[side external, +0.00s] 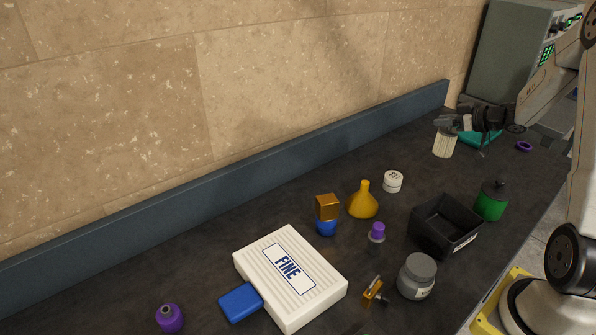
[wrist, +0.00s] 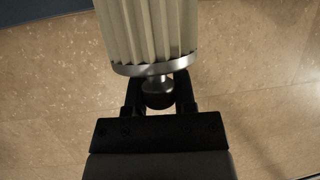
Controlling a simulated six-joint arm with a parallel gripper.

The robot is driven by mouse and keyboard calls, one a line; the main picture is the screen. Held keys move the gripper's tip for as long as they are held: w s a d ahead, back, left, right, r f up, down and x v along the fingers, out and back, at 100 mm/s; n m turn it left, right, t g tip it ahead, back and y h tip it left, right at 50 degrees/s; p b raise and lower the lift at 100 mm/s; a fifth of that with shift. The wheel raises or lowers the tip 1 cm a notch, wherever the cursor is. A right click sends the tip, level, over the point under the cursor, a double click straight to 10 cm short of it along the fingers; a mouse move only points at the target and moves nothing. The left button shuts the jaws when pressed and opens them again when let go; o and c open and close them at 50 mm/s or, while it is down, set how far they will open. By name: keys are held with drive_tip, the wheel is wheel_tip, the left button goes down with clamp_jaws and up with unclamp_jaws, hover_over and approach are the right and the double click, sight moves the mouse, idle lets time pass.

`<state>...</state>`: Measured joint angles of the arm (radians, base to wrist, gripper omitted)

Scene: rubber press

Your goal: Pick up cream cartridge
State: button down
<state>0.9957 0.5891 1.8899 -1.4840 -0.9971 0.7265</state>
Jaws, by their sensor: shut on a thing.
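The cream cartridge (side external: 444,143) is a ribbed, pale cylinder at the back right of the dark worktop in the side view. In the wrist view the cartridge (wrist: 150,30) fills the top middle, with a metal rim and a dark knob on a short stem at the near end. My gripper (side external: 447,124) is at the cartridge's top end in the side view. In the wrist view my gripper (wrist: 160,95) is shut on the knob, a finger on each side. The cartridge looks roughly upright. I cannot tell whether its base touches the worktop.
A teal mat (side external: 480,138) lies behind my gripper, with a purple ring (side external: 524,147) to its right. A green jar (side external: 491,202), black bin (side external: 444,228) and white round container (side external: 393,181) stand nearer. The blue ledge (side external: 330,140) runs along the wall.

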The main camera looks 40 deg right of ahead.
drive_tip(key=s+a+r, duration=0.2)
drive_tip(key=s+a, duration=0.1)
drive_tip(key=s, duration=0.1)
drive_tip(key=shift+s+r, duration=0.25)
drive_tip(key=shift+s, duration=0.1)
drive_tip(key=shift+a, duration=0.1)
idle(0.9)
